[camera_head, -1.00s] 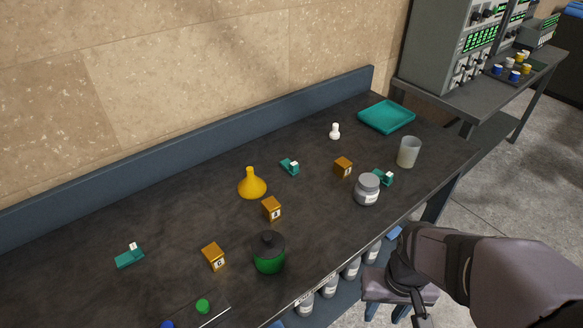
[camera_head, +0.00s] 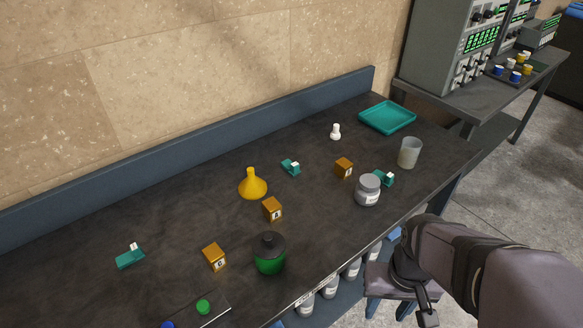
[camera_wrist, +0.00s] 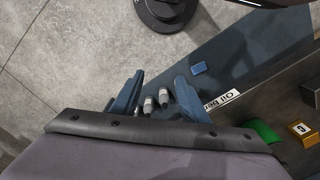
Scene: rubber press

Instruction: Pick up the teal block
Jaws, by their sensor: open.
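Three small teal blocks, each with a white part on top, lie on the dark bench in the head view. One is at the left (camera_head: 130,259), one in the middle toward the back (camera_head: 289,166), and one at the right (camera_head: 388,179), partly hidden by a grey jar. My gripper (camera_wrist: 160,80) shows in the wrist view with its two blue fingers apart and no object held between them. It hangs off the bench's front edge, over the floor and lower shelf. No teal block is visible in the wrist view.
Orange cubes (camera_head: 214,257), a yellow funnel (camera_head: 252,186), a green jar (camera_head: 270,259), the grey jar (camera_head: 367,190), a clear cup (camera_head: 409,153) and a teal tray (camera_head: 387,118) stand on the bench (camera_head: 110,215). Bottles (camera_wrist: 164,97) sit on the lower shelf. A stool (camera_head: 386,277) stands near my arm.

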